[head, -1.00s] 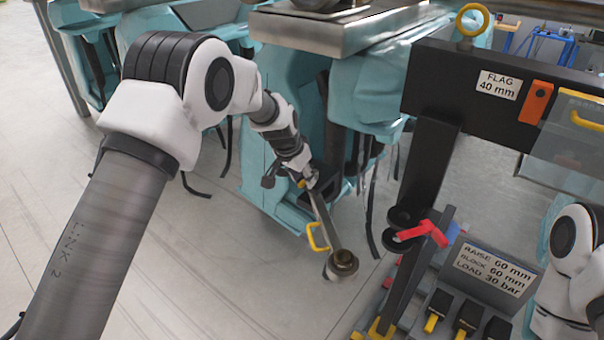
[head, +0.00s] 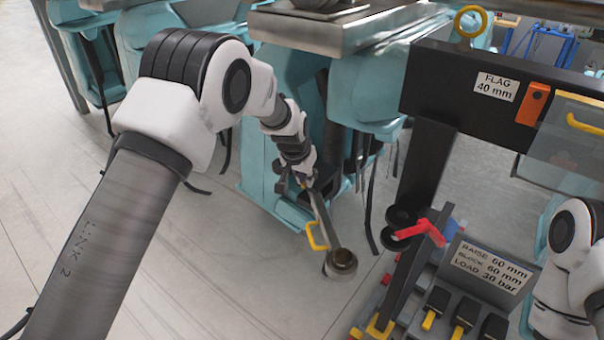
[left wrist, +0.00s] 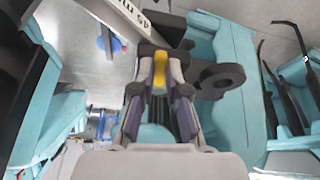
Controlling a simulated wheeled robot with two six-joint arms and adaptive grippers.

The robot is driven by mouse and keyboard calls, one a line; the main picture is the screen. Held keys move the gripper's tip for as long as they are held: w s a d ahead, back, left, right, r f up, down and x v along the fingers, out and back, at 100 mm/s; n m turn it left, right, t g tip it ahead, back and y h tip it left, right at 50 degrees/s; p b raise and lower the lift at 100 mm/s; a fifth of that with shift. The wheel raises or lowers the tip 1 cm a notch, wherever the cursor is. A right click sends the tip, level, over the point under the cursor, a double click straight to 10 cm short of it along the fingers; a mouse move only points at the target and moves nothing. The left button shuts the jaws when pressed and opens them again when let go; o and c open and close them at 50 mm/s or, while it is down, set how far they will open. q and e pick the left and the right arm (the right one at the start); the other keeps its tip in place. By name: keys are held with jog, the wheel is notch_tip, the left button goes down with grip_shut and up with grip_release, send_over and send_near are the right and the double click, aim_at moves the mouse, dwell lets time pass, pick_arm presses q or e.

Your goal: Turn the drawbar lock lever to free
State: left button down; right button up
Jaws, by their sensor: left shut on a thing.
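The drawbar (head: 321,219) is a grey bar that slopes down from the teal coaster car to a round eye (head: 341,262). A yellow loop handle (head: 316,237) is on its side. My left gripper (head: 304,184) is at the bar's upper end, by the car. In the left wrist view, its two fingers (left wrist: 160,85) are shut on a small yellow piece, which I take as the lock lever (left wrist: 160,68). The lever's base and exact angle are largely hidden by the fingers. My right arm shows at the right edge of the head view, its gripper out of sight.
A black stand carries a "FLAG 40 mm" label (head: 496,86) and an orange tag (head: 533,104). A red lever (head: 420,232) and a panel with black-and-yellow pedals (head: 462,318) are right of the drawbar. Open floor (head: 210,270) lies to its left.

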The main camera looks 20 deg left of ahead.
pick_arm(q)
jog(key=d+n+y+b, duration=0.1)
jog(key=n, duration=0.1)
jog(key=d+n+b, duration=0.1)
jog(key=n+b, duration=0.1)
jog(key=d+n+y+b, duration=0.1)
jog(key=n, duration=0.2)
jog(key=shift+w+d+f+y, duration=0.15)
jog(key=shift+w+d+y, duration=0.05)
jog(key=shift+w+y, duration=0.15)
jog(key=shift+w+d+n+g+y+b, duration=0.25)
jog(key=shift+d+n+g+b, duration=0.1)
jog(key=shift+n+b, duration=0.45)
jog(key=shift+w+d+r+n+g+y, duration=0.15)
jog(key=shift+w+d+n+g+y, duration=0.1)
jog(key=shift+n, duration=0.6)
jog(key=shift+w+d+r+n+g+y, duration=0.15)
jog(key=shift+d+n+y, duration=0.1)
jog(key=shift+n, duration=0.6)
jog(key=c, duration=1.2)
grip_release()
jog(key=shift+a, duration=0.1)
jog(key=shift+f, duration=0.15)
